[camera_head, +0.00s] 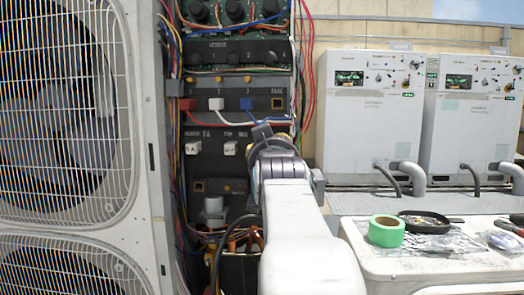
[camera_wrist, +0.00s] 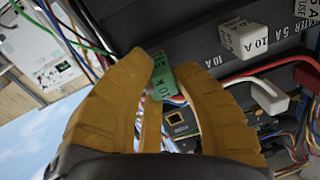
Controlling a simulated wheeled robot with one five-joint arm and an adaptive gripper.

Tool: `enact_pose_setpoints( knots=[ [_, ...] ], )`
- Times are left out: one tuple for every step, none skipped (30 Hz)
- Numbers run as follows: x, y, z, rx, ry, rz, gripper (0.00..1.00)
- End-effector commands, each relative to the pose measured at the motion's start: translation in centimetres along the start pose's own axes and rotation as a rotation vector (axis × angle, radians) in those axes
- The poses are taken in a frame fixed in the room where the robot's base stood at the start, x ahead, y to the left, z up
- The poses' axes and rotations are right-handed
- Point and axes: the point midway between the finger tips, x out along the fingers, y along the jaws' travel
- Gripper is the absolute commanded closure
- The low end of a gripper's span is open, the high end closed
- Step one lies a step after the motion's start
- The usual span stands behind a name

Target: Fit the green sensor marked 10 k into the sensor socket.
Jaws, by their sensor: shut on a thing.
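The green sensor (camera_wrist: 162,82) shows in the wrist view between the yellow-brown fingers of my gripper (camera_wrist: 156,66), which is shut on it. Part of its 10 k marking is readable; the fingers hide the rest of it. In the wrist view a small square opening with a yellow rim (camera_wrist: 178,117), which looks like a socket, lies beyond the fingers. The sensor appears apart from it. In the head view my gripper (camera_head: 262,131) is in front of the cabinet panel, and the sensor is hidden. Two yellow-rimmed squares show there, at right (camera_head: 278,103) and lower left (camera_head: 199,186).
White blocks (camera_head: 230,148) sit on the panel; one marked 10 A shows in the wrist view (camera_wrist: 245,40). Red, white and blue plugs (camera_head: 247,104) with wires are above. Loose wires (camera_head: 305,80) hang around. A fan unit (camera_head: 140,130) stands left; a table with green tape (camera_head: 386,231) stands right.

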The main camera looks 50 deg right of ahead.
Motion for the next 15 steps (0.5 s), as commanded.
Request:
enact_pose_setpoints(
  knots=[
    [0.08,0.01,-0.01,0.000,0.000,0.000,1.00],
    [0.12,0.01,-0.01,0.000,0.000,0.000,1.00],
    [0.16,0.02,-0.02,0.000,0.001,0.000,1.00],
    [0.20,0.02,-0.02,0.000,0.001,0.000,1.00],
    [0.24,0.02,-0.03,0.000,0.001,0.000,1.00],
    [0.29,0.02,-0.04,0.000,0.001,0.001,1.00],
    [0.32,0.02,-0.04,0.000,0.001,0.001,1.00],
    [0.36,0.03,-0.05,0.000,0.001,0.001,1.00],
    [0.41,0.03,-0.05,0.000,0.001,0.001,1.00],
    [0.45,0.03,-0.06,0.000,0.001,0.001,1.00],
    [0.49,0.03,-0.06,0.000,0.001,0.001,1.00],
    [0.55,0.04,-0.06,0.000,0.001,0.001,1.00],
    [0.59,0.04,-0.05,0.000,0.001,0.001,1.00],
    [0.63,0.04,-0.05,0.000,0.001,0.001,1.00],
    [0.69,0.05,-0.05,0.000,0.001,0.001,1.00]
  ],
)
